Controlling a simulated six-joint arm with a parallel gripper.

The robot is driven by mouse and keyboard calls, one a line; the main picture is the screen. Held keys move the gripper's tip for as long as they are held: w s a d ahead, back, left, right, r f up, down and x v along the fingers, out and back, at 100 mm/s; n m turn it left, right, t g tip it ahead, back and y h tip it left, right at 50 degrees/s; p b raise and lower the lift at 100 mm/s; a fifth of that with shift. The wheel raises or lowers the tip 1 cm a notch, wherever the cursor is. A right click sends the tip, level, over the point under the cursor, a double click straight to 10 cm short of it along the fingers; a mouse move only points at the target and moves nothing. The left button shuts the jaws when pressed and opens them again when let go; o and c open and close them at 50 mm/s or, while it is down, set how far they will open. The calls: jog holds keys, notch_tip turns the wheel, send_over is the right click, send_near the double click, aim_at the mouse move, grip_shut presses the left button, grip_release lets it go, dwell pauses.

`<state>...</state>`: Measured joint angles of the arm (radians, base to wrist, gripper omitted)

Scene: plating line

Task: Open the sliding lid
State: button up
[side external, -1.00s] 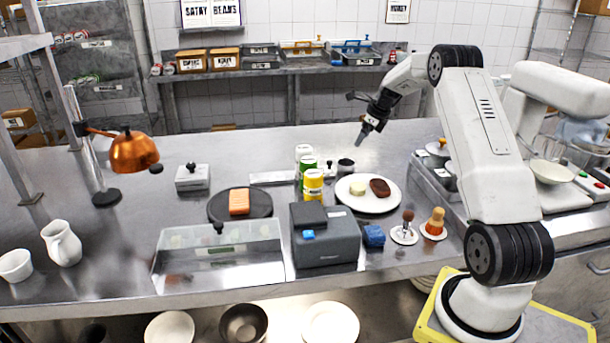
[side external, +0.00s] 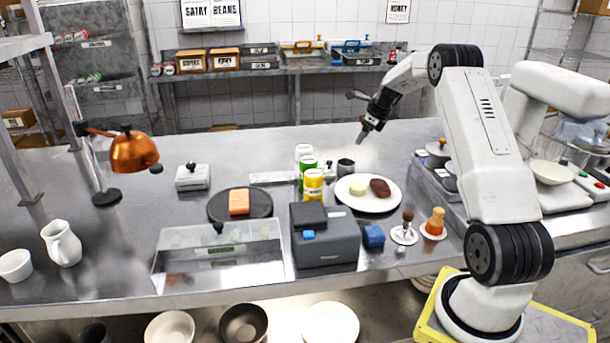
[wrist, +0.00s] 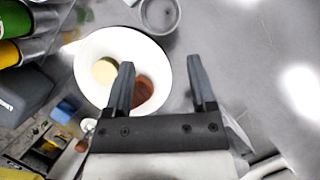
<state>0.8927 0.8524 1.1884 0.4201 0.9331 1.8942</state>
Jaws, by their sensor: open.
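A clear, flat-topped case (side external: 180,262) with a small black knob (side external: 219,228) on its upper part stands at the front left of the steel counter in the side view. Its see-through lid (side external: 185,237) looks closed over it. My gripper (side external: 363,136) is in the air above the back right of the counter, behind the white plate, far from the case. In the wrist view my gripper (wrist: 161,64) has its two fingers apart with nothing held between them. The case is not in the wrist view.
A white plate (side external: 382,205) with food, a dark grey machine (side external: 325,248), several cans (side external: 313,186), and a dark round board (side external: 220,210) with an orange block stand right of or behind the case. A copper lamp (side external: 134,153) hangs at left.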

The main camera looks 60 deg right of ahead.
notch_tip(320, 180, up, 6)
jog(key=n+g, duration=0.5)
jog(key=n, duration=2.9)
send_over(218, 224)
jog(key=shift+h, duration=0.3)
notch_tip(218, 224, down, 5)
jog(key=shift+f, duration=4.05)
grip_shut()
